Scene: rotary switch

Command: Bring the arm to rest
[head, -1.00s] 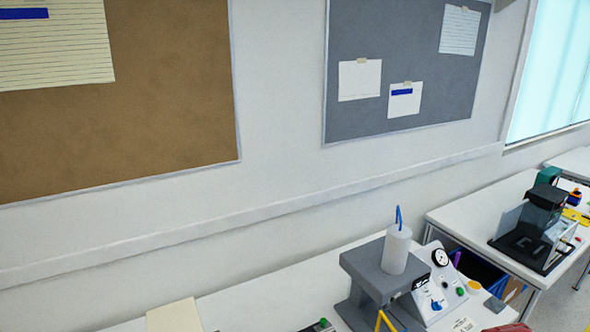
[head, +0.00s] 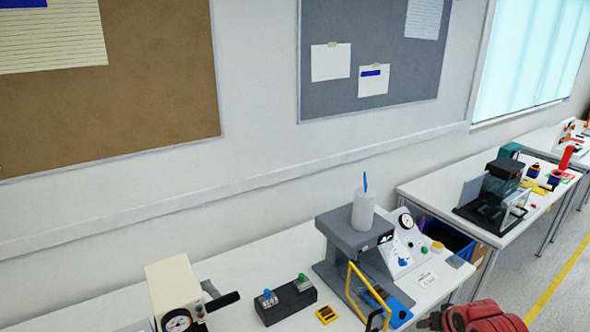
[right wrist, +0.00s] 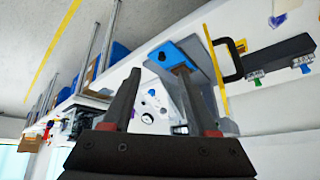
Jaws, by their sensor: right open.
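My right gripper (right wrist: 156,76) shows in the right wrist view, its two dark fingers apart with nothing held between them. Beyond the fingers is the grey machine with a blue base plate (right wrist: 172,52) and a sloped white panel (right wrist: 150,118). The gripper's gap to the machine is hard to judge. In the head view the panel (head: 404,246) carries a blue knob (head: 403,261), a gauge and coloured buttons. A red and dark part of my right arm (head: 480,317) shows at the bottom right. My left gripper is not in view.
A yellow guard frame (head: 352,290) stands at the machine's front. A black switch box (head: 286,300) and a beige gauge unit (head: 178,290) are to its left. A second table (head: 430,192) stands to the right, with open floor (head: 545,262) in front.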

